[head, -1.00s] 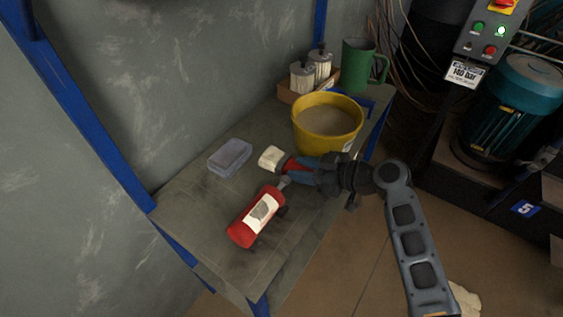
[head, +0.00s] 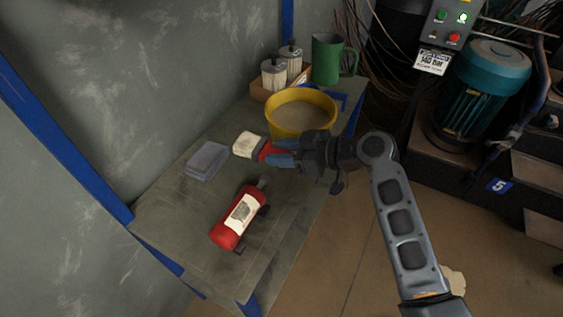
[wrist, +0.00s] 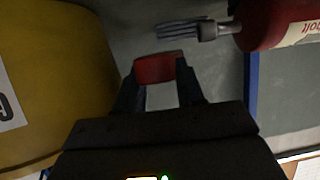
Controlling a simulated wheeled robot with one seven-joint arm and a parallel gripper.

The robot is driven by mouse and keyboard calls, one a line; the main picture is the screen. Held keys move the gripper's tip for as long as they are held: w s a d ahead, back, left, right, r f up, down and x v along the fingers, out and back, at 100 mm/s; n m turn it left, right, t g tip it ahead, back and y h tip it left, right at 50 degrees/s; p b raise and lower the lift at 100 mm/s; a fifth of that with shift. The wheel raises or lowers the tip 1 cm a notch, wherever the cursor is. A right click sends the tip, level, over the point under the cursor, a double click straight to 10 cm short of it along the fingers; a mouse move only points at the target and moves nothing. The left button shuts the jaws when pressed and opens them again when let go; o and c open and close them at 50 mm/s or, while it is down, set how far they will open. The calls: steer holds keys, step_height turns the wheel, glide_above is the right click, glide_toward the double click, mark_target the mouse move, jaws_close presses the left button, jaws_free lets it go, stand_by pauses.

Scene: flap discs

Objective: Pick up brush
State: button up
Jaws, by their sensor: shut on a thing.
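The brush shows in the head view with pale bristles (head: 249,145) pointing left and a red handle (head: 266,151). My gripper (head: 281,157) is shut on the red handle, its blue-grey fingers on either side. The brush is over the table (head: 172,222), near the yellow bucket; its exact height above the top is hard to tell. In the wrist view the red handle (wrist: 160,68) sits between the fingertips, and the bristles are not clearly seen.
A yellow bucket (head: 277,125) stands just behind my gripper. A wooden box (head: 259,92) with canisters and a green jug (head: 327,60) stand at the back.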

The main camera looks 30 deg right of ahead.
step_height(320, 180, up, 6)
steer(key=shift+r, duration=0.2)
steer(key=s+a+b, duration=0.1)
steer(key=s+a, duration=0.1)
steer(key=s, duration=0.7)
steer(key=s+a+b, duration=0.1)
steer(key=s+a, duration=0.2)
steer(key=s, duration=0.7)
steer(key=shift+f, duration=0.15)
steer(key=shift+s, duration=0.1)
